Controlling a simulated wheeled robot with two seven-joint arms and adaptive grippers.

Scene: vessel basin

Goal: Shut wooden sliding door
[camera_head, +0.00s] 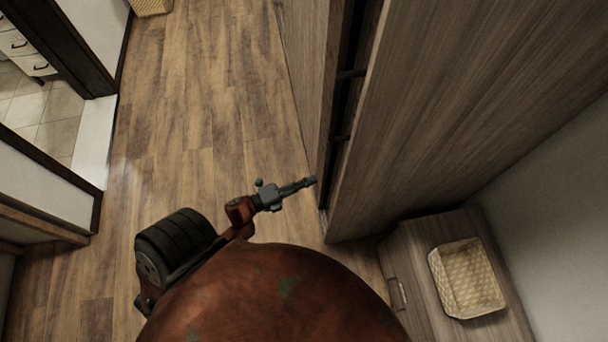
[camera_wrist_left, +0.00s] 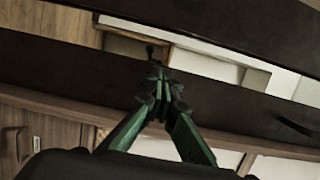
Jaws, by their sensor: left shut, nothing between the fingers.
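A tall wooden sliding door panel (camera_head: 440,95) fills the right side of the head view. Another wooden panel (camera_head: 303,50) stands to its left, with a dark gap (camera_head: 352,85) between them. Dark bar-like parts cross this gap. My left gripper (camera_head: 312,181) is shut and empty, with its tips close to the lower end of the gap, by the panel edge. I cannot tell whether it touches. In the left wrist view, the green fingers of the left gripper (camera_wrist_left: 158,78) come together in front of a dark band. My right gripper is not in view.
A low wooden cabinet (camera_head: 415,285) with a woven basket (camera_head: 467,278) stands at the lower right, beside a pale wall. The wood floor (camera_head: 200,110) to the left is clear. A doorway to a tiled room (camera_head: 50,115) opens at the far left.

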